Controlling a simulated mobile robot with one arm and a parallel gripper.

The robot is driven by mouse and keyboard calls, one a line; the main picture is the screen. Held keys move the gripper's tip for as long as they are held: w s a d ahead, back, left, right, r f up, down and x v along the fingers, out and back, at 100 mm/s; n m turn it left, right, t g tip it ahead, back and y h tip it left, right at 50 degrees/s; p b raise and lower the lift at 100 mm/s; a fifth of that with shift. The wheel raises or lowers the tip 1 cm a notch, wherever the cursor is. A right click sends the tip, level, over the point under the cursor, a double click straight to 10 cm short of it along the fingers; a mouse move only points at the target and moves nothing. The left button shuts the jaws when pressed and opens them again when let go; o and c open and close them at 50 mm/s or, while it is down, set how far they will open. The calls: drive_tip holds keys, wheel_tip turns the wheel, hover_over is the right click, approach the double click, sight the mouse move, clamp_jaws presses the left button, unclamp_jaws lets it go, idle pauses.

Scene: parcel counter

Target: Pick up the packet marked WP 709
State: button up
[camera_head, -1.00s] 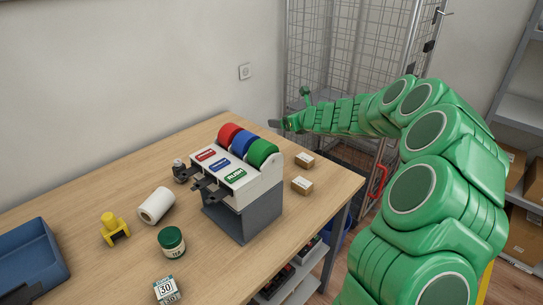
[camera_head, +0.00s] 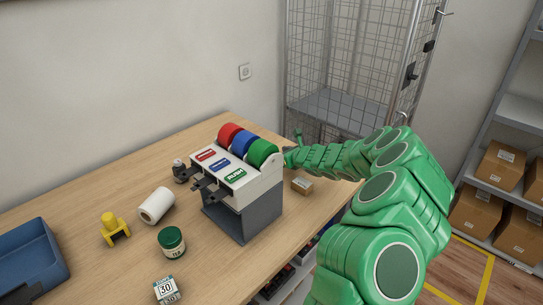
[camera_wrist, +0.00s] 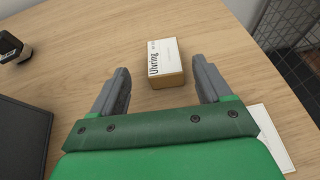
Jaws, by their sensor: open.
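In the wrist view a small brown carton packet (camera_wrist: 165,72) with a white label reading "Ulvring" lies on the counter between and just beyond the fingertips. A smaller mark beside the name is too small to read surely. My gripper (camera_wrist: 160,64) is open, with one finger to each side of the packet and nothing held. In the head view one small packet (camera_head: 302,185) with a white label shows right of the tape dispenser. My arm and the dispenser hide the gripper's fingers there.
The dispenser (camera_head: 243,195) with red, blue and green rolls stands close by. A white roll (camera_head: 156,205), yellow object (camera_head: 115,229), green jar (camera_head: 171,242), small block marked 30 (camera_head: 167,290) and blue tray (camera_head: 30,262) stand left. A wire cage (camera_head: 345,70) is behind the counter.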

drive_tip(key=shift+d+x, duration=0.25)
drive_tip(key=shift+x, duration=2.8)
drive_tip(key=shift+r, duration=0.1)
drive_tip(key=c, duration=1.1)
